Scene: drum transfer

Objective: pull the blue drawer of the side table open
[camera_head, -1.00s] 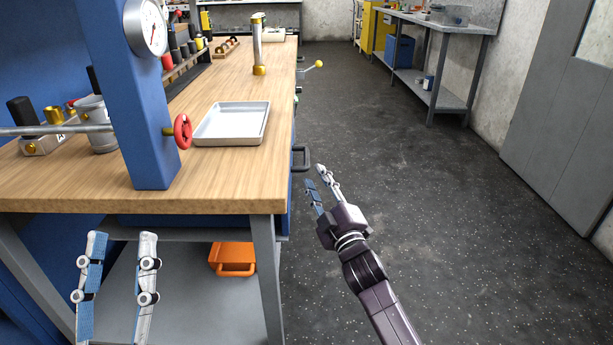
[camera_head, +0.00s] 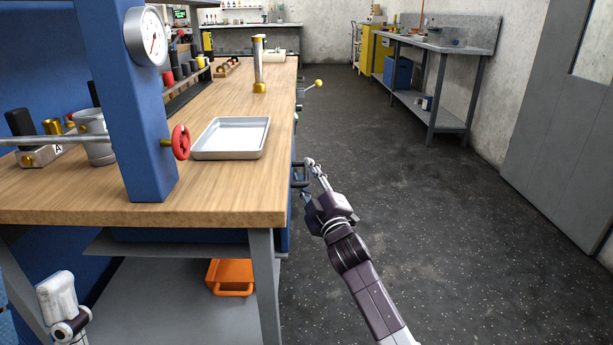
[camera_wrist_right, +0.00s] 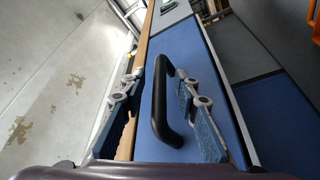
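The blue drawer (camera_wrist_right: 190,40) is in the side of the workbench; in the wrist view its front looks flush. Its dark bar handle (camera_wrist_right: 163,95) also shows in the head view (camera_head: 299,166), sticking out from the bench's right side. My right gripper (camera_head: 307,178) is at the handle. In the wrist view the right gripper's fingers (camera_wrist_right: 160,76) are spread, one on each side of the handle, with gaps visible.
The wooden bench top (camera_head: 225,195) holds a metal tray (camera_head: 230,138) and a blue post with a red valve wheel (camera_head: 181,142). An orange bin (camera_head: 231,277) is on the lower shelf. A yellow-knobbed lever (camera_head: 317,84) sticks out farther along. The floor at right is clear.

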